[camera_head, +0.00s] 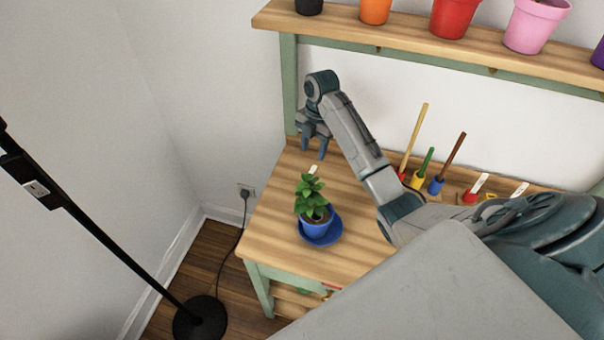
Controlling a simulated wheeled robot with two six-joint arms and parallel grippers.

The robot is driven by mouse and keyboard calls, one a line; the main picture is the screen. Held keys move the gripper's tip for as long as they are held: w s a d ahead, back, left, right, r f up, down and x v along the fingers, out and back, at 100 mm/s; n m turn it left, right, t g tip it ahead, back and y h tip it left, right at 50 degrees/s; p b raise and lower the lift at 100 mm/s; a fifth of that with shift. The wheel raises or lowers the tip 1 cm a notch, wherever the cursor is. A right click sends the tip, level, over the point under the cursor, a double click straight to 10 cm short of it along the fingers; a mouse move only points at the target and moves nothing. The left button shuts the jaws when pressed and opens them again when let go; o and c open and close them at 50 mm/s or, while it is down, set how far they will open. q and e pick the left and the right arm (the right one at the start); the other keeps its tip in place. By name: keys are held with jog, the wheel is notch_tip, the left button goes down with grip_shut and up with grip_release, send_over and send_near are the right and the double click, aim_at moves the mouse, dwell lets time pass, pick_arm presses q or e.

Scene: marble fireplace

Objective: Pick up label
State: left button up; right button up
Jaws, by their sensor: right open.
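My right gripper (313,146) is open and empty, its fingers pointing down above the back left part of the wooden table (272,222). A small white label (313,169) shows just below the fingertips, behind a potted plant (312,200); its lower end is hidden by the leaves. The plant stands in a blue pot on a blue saucer (322,237). Two more white labels stand at the right back of the table, one by a red holder (480,183) and another farther right (520,189). My left gripper is not in view.
A shelf (400,38) with coloured pots hangs above. A black stand (100,235) is at left. The table's front left is clear.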

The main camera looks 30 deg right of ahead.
aim_at(307, 179)
jog(key=f, duration=0.1)
jog(key=f+b, duration=0.2)
jog(key=f, duration=0.1)
jog(key=shift+s+a, duration=0.2)
jog(key=shift+a, duration=0.05)
jog(key=shift+w+a+f, duration=0.1)
jog(key=shift+a+f, duration=0.1)
jog(key=shift+f, duration=0.35)
jog(key=shift+a+f, duration=0.15)
jog(key=shift+f, duration=0.35)
jog(key=f, duration=0.1)
jog(key=f+p, duration=0.1)
jog(key=f, duration=0.1)
jog(key=shift+a+f, duration=0.1)
jog(key=shift+a, duration=0.3)
jog(key=shift+f, duration=0.25)
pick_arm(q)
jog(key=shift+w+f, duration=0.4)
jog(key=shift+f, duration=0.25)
pick_arm(e)
grip_shut()
